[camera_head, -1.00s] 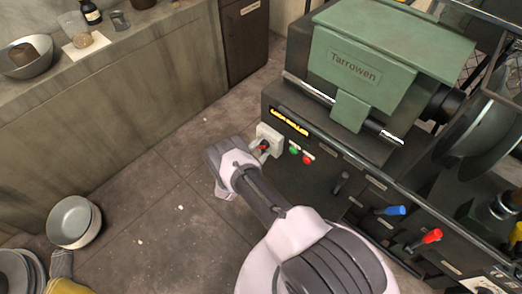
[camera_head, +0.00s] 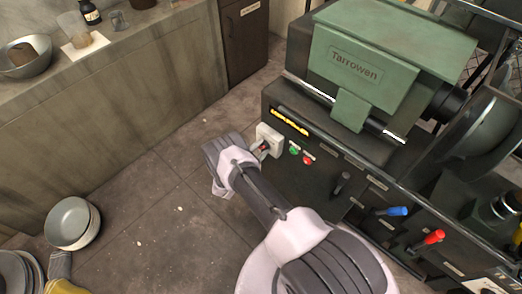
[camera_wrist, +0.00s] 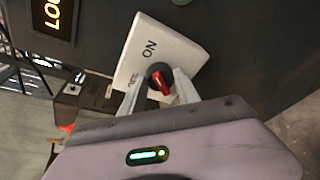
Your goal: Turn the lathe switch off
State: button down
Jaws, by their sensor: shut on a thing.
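The lathe (camera_head: 345,65) is a dark machine with a green top marked "Tarrowen". A pale switch box (camera_head: 268,138) is on its front panel at the left end. The switch knob (camera_wrist: 155,75) is black with a red pointer, on the white plate (camera_wrist: 175,45) in the wrist view. My gripper (camera_wrist: 158,90) is shut on the knob, one finger at each side. In the head view my gripper (camera_head: 258,150) reaches the box from the left and partly hides it.
Green (camera_head: 294,149) and red (camera_head: 308,159) buttons sit just right of the switch. Blue (camera_head: 396,211) and red (camera_head: 432,237) levers stick out farther right. A pale bowl (camera_head: 72,222) is on the floor at left. The floor between counter (camera_head: 120,110) and lathe is mostly clear.

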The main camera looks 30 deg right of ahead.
jog(key=n+b, duration=0.1)
jog(key=b, duration=0.1)
jog(key=n+g+b, duration=0.1)
jog(key=n, duration=0.1)
jog(key=shift+w+f+g+b, duration=0.15)
jog(key=shift+g+b, duration=0.15)
jog(key=shift+b, duration=0.1)
jog(key=shift+a+n+g+h+b, duration=0.1)
jog(key=shift+n+g+h+b, duration=0.3)
jog(key=shift+n+b, duration=0.6)
jog(key=n+g, duration=0.1)
jog(key=n, duration=0.2)
jog(key=shift+w+n+g, duration=0.2)
jog(key=shift+n+g, duration=0.2)
jog(key=shift+w+a+n+g+h, duration=0.1)
jog(key=shift+n+g+h, duration=0.65)
jog(key=shift+n, duration=1.05)
jog(key=c, duration=0.9)
grip_release()
